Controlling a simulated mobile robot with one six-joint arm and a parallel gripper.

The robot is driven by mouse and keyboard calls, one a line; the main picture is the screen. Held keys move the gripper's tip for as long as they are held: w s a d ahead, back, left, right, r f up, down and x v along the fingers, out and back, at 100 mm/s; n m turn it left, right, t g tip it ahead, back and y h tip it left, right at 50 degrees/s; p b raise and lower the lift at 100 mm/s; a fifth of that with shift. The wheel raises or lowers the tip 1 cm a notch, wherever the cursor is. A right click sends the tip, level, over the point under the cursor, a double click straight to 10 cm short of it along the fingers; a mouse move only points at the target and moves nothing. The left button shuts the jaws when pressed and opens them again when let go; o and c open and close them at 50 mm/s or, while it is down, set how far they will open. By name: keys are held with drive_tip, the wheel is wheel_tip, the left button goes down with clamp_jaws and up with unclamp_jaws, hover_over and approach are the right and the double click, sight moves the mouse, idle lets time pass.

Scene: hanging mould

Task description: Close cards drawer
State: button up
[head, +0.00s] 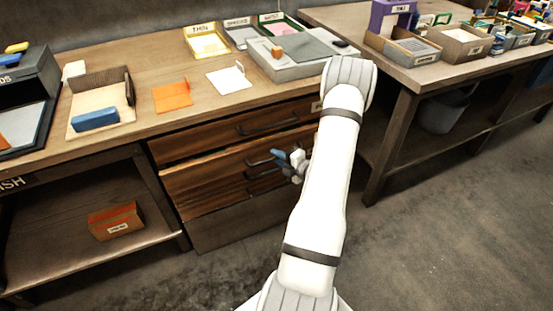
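A wooden drawer unit sits under the workbench. Its top drawer front (215,133) has a dark bar handle. A lower wooden drawer front (205,188) appears to stand out further than the top one. Handles show on it close to my gripper (281,157). My gripper has blue fingertips and is in front of this lower drawer, near its handle. I cannot tell whether it touches the handle or is open or shut. A small label (316,107) at the top drawer's right is partly hidden by my arm, and its words are unreadable. My arm also covers the drawers' right ends.
The workbench (150,125) holds trays, an orange piece (172,97) and a blue block (96,119). A second table (400,80) stands right, with a grey bin (441,112) beneath. A box (116,221) sits on the lower left shelf. The floor right of my arm is clear.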

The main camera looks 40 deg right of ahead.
drive_tip(key=shift+w, duration=0.2)
drive_tip(key=shift+c, duration=0.2)
clamp_jaws()
drive_tip(key=w, duration=0.3)
drive_tip(key=shift+w+d, duration=0.4)
drive_tip(key=shift+w+d+r, duration=0.1)
